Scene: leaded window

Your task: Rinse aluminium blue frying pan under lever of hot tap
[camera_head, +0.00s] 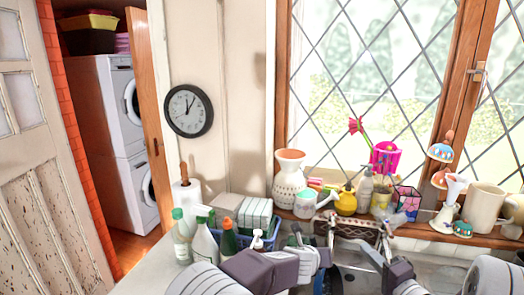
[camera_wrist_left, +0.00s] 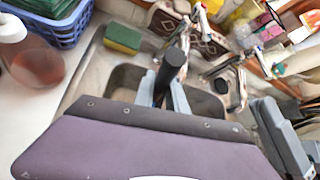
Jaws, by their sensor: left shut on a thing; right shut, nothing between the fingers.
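My left gripper (camera_wrist_left: 166,92) is shut on a black handle (camera_wrist_left: 173,62) that stands up between its fingers over the sink (camera_wrist_left: 122,82). The handle looks like a pan's, but the pan body is mostly hidden by my gripper. In the head view my left gripper (camera_head: 302,247) is at the lower middle, with a blue patch below it that may be the pan. Tap levers (camera_head: 332,228) (camera_head: 386,228) stand behind the sink; I cannot tell which is hot. My right gripper (camera_head: 373,254) is shut and empty, close to the right-hand lever.
A blue basket (camera_head: 262,242) and several bottles (camera_head: 203,243) crowd the counter left of the sink. A green and yellow sponge (camera_wrist_left: 123,39) lies at the sink's back left.

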